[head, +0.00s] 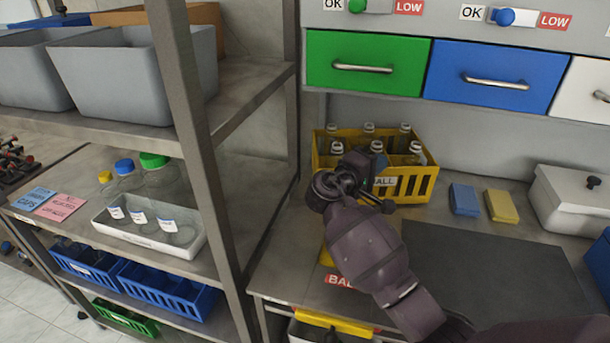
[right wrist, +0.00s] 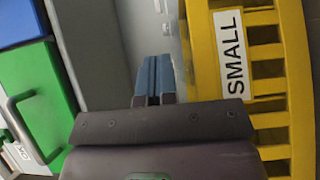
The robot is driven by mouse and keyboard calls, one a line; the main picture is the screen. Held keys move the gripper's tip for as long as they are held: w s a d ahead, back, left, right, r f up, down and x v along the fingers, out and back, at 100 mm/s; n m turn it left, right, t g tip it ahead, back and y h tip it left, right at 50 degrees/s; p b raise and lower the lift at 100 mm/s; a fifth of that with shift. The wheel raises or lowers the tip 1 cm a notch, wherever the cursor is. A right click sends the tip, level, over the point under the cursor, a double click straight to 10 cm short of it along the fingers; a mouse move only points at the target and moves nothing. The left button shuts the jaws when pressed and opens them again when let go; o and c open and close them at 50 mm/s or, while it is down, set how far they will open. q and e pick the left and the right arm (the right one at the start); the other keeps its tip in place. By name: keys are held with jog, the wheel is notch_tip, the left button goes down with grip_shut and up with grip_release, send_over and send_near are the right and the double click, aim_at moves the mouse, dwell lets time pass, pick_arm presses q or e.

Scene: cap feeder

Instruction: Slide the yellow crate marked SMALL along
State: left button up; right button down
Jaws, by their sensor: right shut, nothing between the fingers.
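The yellow crate (head: 411,187) stands on the counter against the back wall and holds several clear bottles with grey caps. Its white label is partly covered by my right gripper in the head view. In the right wrist view the crate (right wrist: 202,50) fills the right side and its label reads SMALL. My left gripper is not in view.
A dark mat (head: 465,265) covers the counter front. A shelf post (head: 203,150) stands left. Green (head: 366,65) and blue (head: 490,78) drawers hang above.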

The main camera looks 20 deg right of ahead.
jog(key=w+a+b, duration=0.1)
jog(key=w+a, duration=0.2)
jog(key=a, duration=0.5)
jog(key=w+a+b, duration=0.1)
jog(key=w+a, duration=0.3)
jog(key=a, duration=0.3)
jog(key=s+d+f+p, duration=0.1)
jog(key=d+f, duration=0.2)
jog(key=f, duration=0.2)
jog(key=shift+s+d, duration=0.2)
jog(key=shift+s, duration=0.15)
dwell(0.6)
